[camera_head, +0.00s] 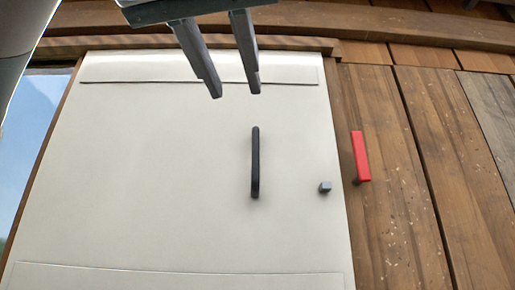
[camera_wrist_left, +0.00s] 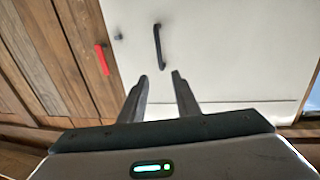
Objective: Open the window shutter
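The window shutter (camera_head: 170,150) is a large cream panel, and it lies flat against its wooden frame in the head view. A black bar handle (camera_head: 255,162) is fixed on its right half. My left gripper (camera_head: 237,93) is above the handle in the head view, with its two dark fingers apart and nothing between them. The left wrist view shows the same fingers (camera_wrist_left: 161,76) open, with the handle (camera_wrist_left: 159,46) beyond the tips and not touched. The shutter (camera_wrist_left: 225,60) fills the right of that view. My right gripper is not seen.
A red handle (camera_head: 361,156) is on the brown plank wall (camera_head: 400,200) right of the shutter. A small grey knob (camera_head: 325,187) sits near the shutter's right edge. A wooden beam (camera_head: 350,25) runs along the top. Bluish glass (camera_head: 32,130) shows at the left.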

